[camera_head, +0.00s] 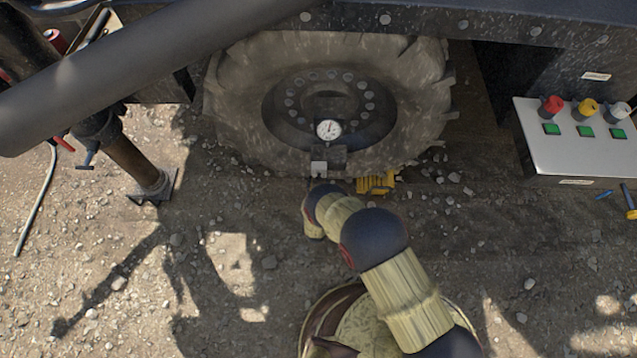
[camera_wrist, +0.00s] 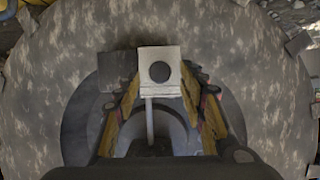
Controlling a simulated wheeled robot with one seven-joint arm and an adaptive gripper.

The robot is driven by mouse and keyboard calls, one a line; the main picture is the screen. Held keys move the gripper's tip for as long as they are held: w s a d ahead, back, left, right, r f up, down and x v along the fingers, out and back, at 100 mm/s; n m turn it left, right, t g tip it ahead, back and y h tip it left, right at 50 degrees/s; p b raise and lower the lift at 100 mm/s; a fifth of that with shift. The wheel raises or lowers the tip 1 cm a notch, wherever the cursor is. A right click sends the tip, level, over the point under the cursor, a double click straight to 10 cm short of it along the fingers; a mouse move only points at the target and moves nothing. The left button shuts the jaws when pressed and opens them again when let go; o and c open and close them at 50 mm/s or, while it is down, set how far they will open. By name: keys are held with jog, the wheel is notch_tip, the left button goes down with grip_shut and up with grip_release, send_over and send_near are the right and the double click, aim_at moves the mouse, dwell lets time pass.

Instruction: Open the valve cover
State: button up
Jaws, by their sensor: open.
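A pale square block (camera_wrist: 160,72) with a dark round spot on its face sits near the top centre of the wrist view. It looks like the valve cover, though I cannot be sure. In the head view the small pale block (camera_head: 319,168) is below a round gauge, beside a dark box (camera_head: 330,155), in front of the wheel. A thin pale stem runs down from the block in the wrist view. My gripper (camera_wrist: 160,92) is open, its yellow fingers on either side below the block; contact cannot be told. In the head view my arm hides the gripper.
The large muddy wheel (camera_head: 425,110) stands behind the block. The gauge (camera_head: 328,129) is above it. A yellow ribbed piece (camera_head: 375,184) lies at the tyre's foot. A panel (camera_head: 585,155) with coloured knobs is at right, a support leg (camera_head: 130,160) at left.

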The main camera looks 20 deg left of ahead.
jog(key=shift+x, duration=1)
jog(key=shift+c, duration=1.3)
jog(key=c, duration=0.7)
grip_shut()
